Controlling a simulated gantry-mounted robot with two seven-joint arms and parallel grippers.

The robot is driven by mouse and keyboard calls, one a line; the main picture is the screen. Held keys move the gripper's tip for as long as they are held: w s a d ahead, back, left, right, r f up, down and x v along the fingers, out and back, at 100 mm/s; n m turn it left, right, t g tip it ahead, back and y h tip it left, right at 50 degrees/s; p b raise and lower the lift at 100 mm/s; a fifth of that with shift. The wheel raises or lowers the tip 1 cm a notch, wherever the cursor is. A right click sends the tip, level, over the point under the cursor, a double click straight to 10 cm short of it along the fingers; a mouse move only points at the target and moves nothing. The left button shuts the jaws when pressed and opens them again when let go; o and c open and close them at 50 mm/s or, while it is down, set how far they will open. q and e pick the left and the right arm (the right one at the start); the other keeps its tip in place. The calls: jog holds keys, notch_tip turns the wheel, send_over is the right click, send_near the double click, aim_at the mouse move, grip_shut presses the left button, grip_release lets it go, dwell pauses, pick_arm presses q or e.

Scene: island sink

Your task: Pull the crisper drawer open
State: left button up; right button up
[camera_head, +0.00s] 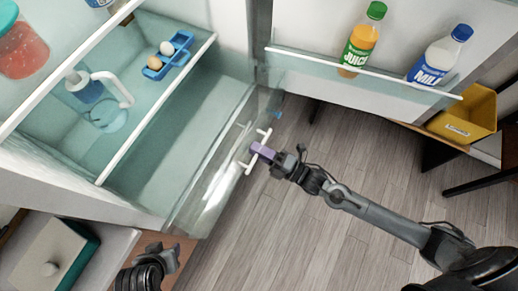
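The crisper drawer (213,182) is the clear bin at the bottom of the open fridge, in the head view. Its transparent front stands out past the shelf edge above, and its inside looks empty. A white handle (249,167) is on the front. My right gripper (262,152) is at the handle, its purple fingers covering the middle of the bar; they look shut on it. Both ends of the handle show beside the fingers. My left gripper (170,257) is low at the left, apart from the drawer, with its fingers spread and nothing between them.
A blue egg holder (179,53) and a jug (95,95) stand on the shelf above. The open fridge door holds a juice bottle (361,40) and a milk bottle (440,55). A yellow bin (467,115) is at the right. The wood floor (300,235) before the drawer is clear.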

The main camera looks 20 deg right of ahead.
jog(key=shift+s, duration=0.1)
jog(key=v, duration=1)
jog(key=shift+s+d+p, duration=0.25)
jog(key=shift+d+p, duration=0.05)
jog(key=shift+f, duration=0.15)
